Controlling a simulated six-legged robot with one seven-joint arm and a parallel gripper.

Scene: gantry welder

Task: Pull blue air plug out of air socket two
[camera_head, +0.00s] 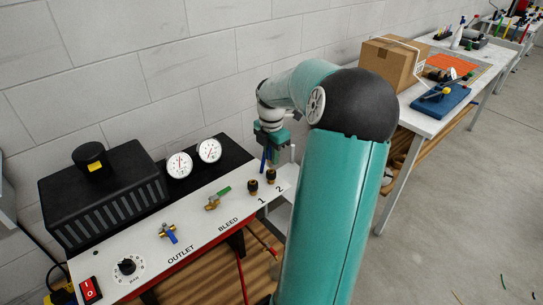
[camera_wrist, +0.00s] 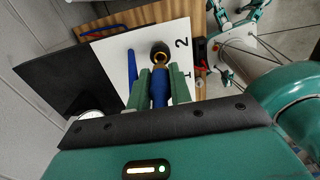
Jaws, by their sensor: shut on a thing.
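My gripper (camera_wrist: 161,72) has its green fingers closed on the blue air plug (camera_wrist: 160,92) in the wrist view. A brass socket with a dark rim (camera_wrist: 160,52), beside the printed 2, shows just beyond the plug. In the head view, air socket two (camera_head: 271,176) and air socket one (camera_head: 253,187) stand on the white panel, with no blue clearly seated in either. My gripper (camera_head: 271,150) is above and behind them, partly hidden by my arm. The plug's tip is too small to make out.
A separate blue strip (camera_wrist: 132,66) lies beside the gripper. The white panel (camera_head: 205,224) carries a green-handled valve (camera_head: 217,198), a blue-handled valve (camera_head: 168,232) and a red switch (camera_head: 90,290). Two gauges (camera_head: 179,165) stand behind. A workbench (camera_head: 425,122) stands right.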

